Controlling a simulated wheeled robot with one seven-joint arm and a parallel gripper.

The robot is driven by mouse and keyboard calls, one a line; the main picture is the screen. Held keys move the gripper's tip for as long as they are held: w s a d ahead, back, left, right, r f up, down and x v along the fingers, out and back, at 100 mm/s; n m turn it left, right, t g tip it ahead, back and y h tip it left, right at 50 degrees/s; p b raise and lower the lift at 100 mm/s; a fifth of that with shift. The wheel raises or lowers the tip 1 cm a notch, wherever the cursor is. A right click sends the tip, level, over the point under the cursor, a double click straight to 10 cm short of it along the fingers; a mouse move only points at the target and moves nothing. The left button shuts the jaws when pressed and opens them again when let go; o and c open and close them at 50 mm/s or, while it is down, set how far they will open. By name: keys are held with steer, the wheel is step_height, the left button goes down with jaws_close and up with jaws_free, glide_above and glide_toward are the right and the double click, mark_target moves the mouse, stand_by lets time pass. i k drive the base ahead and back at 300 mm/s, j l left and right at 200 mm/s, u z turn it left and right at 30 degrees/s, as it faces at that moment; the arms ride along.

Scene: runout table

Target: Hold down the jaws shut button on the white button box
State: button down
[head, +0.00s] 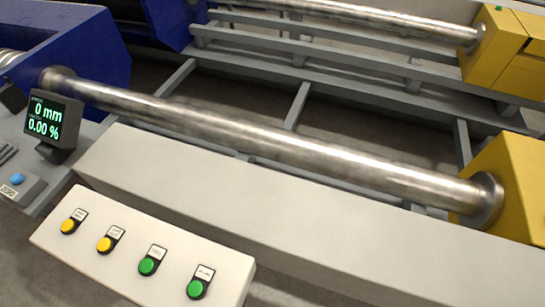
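The white button box (120,262) is at the lower left, in front of a long pale beam. It carries a row of two yellow buttons on the left, the first (68,226) and the second (104,244). Two green buttons are on the right, the inner one (147,266) and the outer one (195,289). Each has a small label behind it, too small to read, so I cannot tell which is jaws shut. Nothing touches the buttons. My gripper is not in view.
The pale beam (300,205) runs behind the box. A steel bar (270,137) spans from a blue machine (85,55) to a yellow block (515,165). A display (46,119) reads 0 mm and 0.00 %. A blue button (17,179) sits on a grey box at far left.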

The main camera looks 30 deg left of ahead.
mark_target(104, 244)
steer(key=j+u, duration=0.15)
steer(key=u, duration=0.3)
steer(key=k+j+u, duration=0.1)
steer(key=u, duration=0.35)
steer(key=j+u, duration=0.25)
steer(key=j, duration=0.9)
steer(key=j+u, duration=0.3)
steer(key=j, duration=0.8)
steer(key=i, duration=0.05)
